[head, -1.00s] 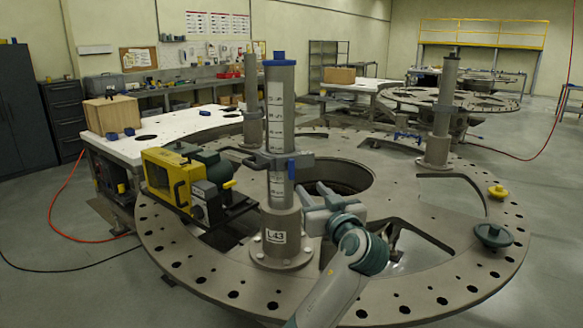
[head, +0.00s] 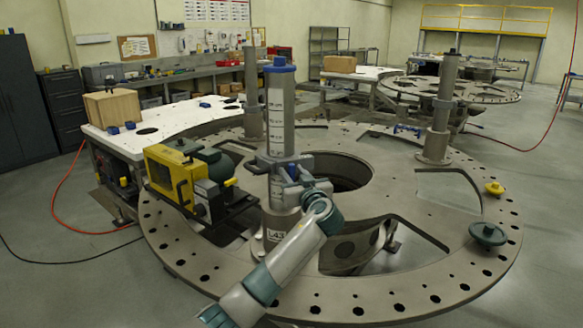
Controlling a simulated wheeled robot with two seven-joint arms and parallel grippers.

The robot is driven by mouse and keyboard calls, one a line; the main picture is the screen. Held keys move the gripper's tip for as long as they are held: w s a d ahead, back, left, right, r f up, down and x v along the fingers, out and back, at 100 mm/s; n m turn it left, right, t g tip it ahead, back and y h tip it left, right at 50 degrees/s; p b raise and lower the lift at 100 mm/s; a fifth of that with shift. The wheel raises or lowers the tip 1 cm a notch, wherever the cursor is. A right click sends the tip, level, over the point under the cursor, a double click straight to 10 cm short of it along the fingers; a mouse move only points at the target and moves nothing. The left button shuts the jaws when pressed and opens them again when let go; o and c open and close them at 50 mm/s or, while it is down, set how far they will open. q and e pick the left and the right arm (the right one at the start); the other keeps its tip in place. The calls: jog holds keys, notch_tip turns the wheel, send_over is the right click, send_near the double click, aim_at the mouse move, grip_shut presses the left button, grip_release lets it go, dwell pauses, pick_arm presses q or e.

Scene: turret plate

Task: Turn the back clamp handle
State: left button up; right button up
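A grey clamp (head: 262,164) wraps around the marked post (head: 281,120) at the front of the turret plate (head: 400,282). A small blue handle (head: 292,171) hangs on the clamp's right front side, partly hidden by my gripper. My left gripper (head: 290,186) is at the post, right at or just below this handle. Whether its fingers touch or grip the handle I cannot tell. My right gripper is out of view.
A yellow and black machine (head: 182,180) stands close to the left of the post. A second post (head: 440,115) rises at the back right. A green knob (head: 487,234) and a yellow knob (head: 495,188) sit on the right rim. A large round hole opens behind the post.

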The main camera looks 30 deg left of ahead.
pick_arm(q)
jog(key=shift+w+a, duration=0.3)
jog(key=shift+a, duration=0.1)
grip_shut()
